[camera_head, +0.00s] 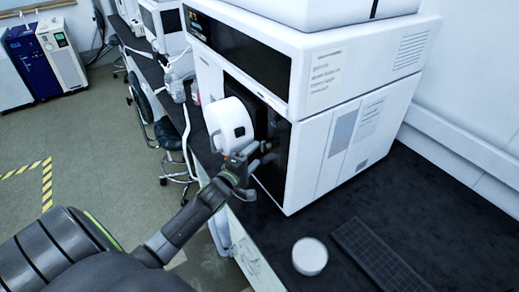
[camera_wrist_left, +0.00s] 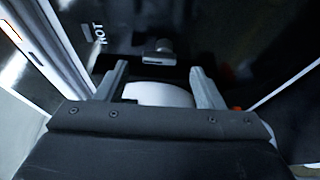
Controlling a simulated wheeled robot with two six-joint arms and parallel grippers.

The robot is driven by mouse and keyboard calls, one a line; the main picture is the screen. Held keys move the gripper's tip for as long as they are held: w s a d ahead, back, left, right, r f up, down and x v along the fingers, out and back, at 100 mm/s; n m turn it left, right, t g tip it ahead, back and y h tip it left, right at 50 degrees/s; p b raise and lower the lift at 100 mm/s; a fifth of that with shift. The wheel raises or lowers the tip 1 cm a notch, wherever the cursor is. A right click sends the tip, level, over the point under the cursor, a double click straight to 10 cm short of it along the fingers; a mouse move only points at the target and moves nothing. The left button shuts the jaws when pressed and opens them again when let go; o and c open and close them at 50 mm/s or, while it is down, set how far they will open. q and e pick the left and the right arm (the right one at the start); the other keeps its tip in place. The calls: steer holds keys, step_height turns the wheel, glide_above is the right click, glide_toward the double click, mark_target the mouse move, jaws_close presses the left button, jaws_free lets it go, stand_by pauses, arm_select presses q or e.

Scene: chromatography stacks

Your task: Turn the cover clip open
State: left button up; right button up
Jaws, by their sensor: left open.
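The cover clip looks like a small grey metal piece (camera_wrist_left: 158,52) on the glossy black front of the white instrument (camera_head: 340,150). In the left wrist view it lies just beyond and between my fingertips, apart from them. In the head view it is small and hard to make out beside my gripper. My left gripper (camera_head: 250,157) is in front of the black panel, below a round white drum-shaped part (camera_head: 229,122). In the left wrist view the gripper (camera_wrist_left: 160,72) has its two fingers apart with nothing held between them. My right gripper is not in view.
A white round lidded container (camera_head: 309,256) and a dark keyboard (camera_head: 378,255) are on the black bench right of my arm. A stool (camera_head: 172,145) stands on the floor at the left. More instruments line the bench behind. The bench between container and instrument is clear.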

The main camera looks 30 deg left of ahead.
mark_target(262, 148)
arm_select(q)
steer(key=shift+w, duration=0.5)
steer(key=shift+w+f+b, duration=0.1)
steer(key=shift+w+b, duration=0.45)
steer(key=shift+b, duration=0.1)
steer(key=shift+w+b, duration=0.4)
steer(key=shift+w, duration=0.45)
steer(key=shift+c, duration=0.4)
steer(key=c, duration=0.9)
